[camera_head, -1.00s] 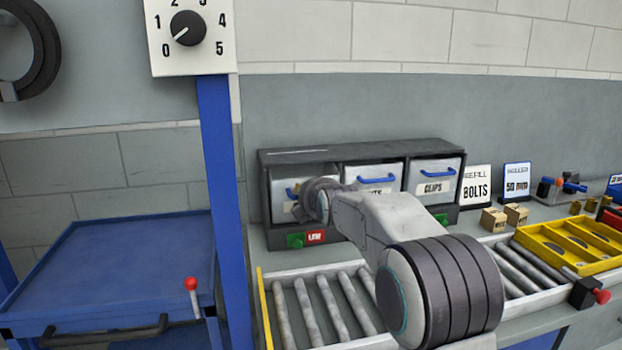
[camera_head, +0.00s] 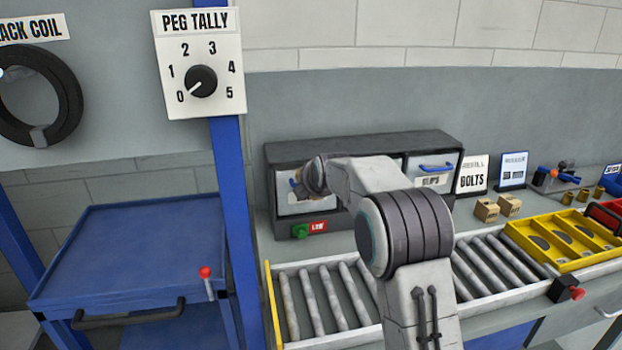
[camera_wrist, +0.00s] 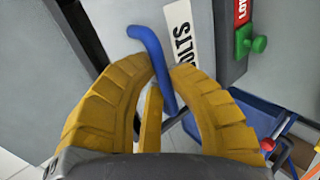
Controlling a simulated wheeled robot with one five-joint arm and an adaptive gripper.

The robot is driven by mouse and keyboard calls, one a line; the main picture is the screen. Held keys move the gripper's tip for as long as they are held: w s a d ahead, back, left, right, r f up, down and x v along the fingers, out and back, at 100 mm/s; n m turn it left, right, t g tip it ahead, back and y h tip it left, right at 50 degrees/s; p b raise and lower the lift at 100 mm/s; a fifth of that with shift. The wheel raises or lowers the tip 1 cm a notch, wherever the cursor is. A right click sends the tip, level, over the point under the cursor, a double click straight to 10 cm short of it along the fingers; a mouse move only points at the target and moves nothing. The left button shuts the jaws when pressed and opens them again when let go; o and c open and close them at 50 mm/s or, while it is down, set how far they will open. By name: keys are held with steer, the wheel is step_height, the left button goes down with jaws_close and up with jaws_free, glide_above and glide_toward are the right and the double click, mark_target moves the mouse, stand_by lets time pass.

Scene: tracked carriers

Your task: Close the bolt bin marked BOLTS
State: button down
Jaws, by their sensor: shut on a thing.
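The bolt bin (camera_head: 304,207) is the left drawer of a dark cabinet on the bench, a pale grey front partly hidden by my wrist. In the wrist view its white label (camera_wrist: 181,38) reads "OLTS" in part. My gripper (camera_wrist: 158,88) has yellow ribbed fingers closed around the bin's blue handle (camera_wrist: 147,42), which runs between the fingertips. In the head view my gripper (camera_head: 296,184) is mostly hidden behind my wrist. How far the bin stands out of the cabinet is hard to tell.
A clips bin (camera_head: 432,170) is at the cabinet's right; my arm covers the middle bin. A green knob and red "LOW" tag (camera_head: 318,226) sit below the bolt bin. A roller conveyor (camera_head: 270,300) with a yellow tray (camera_head: 512,232) runs in front. A blue cart (camera_head: 130,240) stands left.

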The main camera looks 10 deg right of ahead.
steer(key=shift+r, duration=0.1)
steer(key=c, duration=1.1)
jaws_free()
steer(key=shift+w, duration=0.1)
steer(key=v, duration=1.2)
